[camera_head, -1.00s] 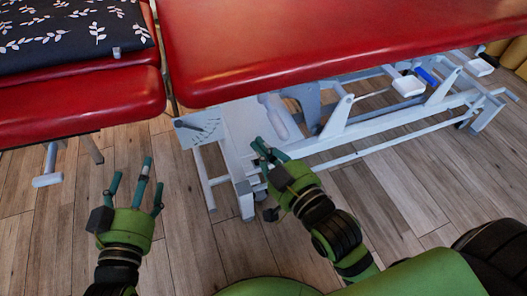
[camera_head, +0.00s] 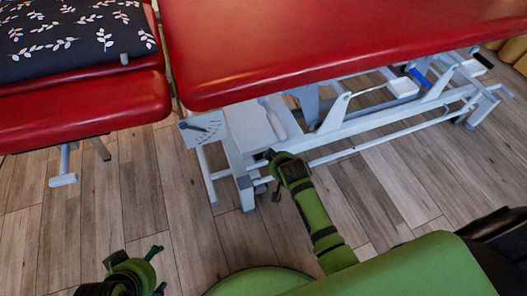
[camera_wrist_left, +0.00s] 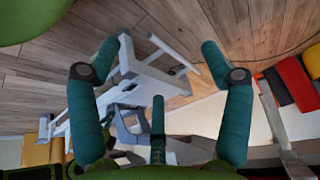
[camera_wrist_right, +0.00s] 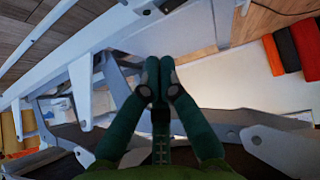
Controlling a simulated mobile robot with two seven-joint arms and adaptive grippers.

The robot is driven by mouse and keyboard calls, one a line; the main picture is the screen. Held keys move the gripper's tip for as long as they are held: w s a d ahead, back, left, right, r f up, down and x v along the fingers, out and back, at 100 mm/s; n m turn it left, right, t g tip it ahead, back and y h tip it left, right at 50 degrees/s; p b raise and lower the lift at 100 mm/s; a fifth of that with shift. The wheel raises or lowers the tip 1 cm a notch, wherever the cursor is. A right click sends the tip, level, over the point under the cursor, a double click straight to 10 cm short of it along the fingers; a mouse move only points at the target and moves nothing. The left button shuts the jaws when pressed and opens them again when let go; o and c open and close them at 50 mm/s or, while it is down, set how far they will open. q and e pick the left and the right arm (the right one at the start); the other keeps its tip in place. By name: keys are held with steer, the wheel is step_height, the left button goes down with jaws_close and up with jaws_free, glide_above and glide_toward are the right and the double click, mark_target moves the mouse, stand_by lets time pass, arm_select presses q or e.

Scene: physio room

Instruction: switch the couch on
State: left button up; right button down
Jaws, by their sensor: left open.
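The couch has a red padded top (camera_head: 330,45) over a white metal frame (camera_head: 335,130) in the head view. A white box (camera_head: 403,87) and a blue part (camera_head: 419,76) sit on the frame's far side. I cannot make out a switch. My right gripper (camera_head: 270,157) is low beside the frame's near end, its fingers partly hidden. In the right wrist view its fingers (camera_wrist_right: 160,65) are together and seem empty, with frame bars around them. My left gripper (camera_head: 133,263) is at the bottom left, away from the couch. In the left wrist view its fingers (camera_wrist_left: 160,62) are spread and empty.
A second red couch section (camera_head: 85,110) with a dark leaf-patterned cushion (camera_head: 75,40) stands at the left. Wooden floor (camera_head: 130,190) is clear in front of both. Orange, red and black rolls (camera_wrist_right: 290,50) show in the right wrist view.

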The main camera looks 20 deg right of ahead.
arm_select(q)
steer(key=shift+w+d+r, duration=0.1)
steer(key=shift+w+r, duration=0.05)
steer(key=shift+w, duration=0.1)
arm_select(e)
steer(key=shift+t, duration=0.5)
steer(key=w, duration=0.1)
steer(key=w+a, duration=0.1)
steer(key=w, duration=0.2)
steer(key=shift+w+a+f, duration=0.1)
steer(key=shift+w+a, duration=0.2)
steer(key=shift+w, duration=0.05)
arm_select(q)
steer(key=shift+w, duration=0.1)
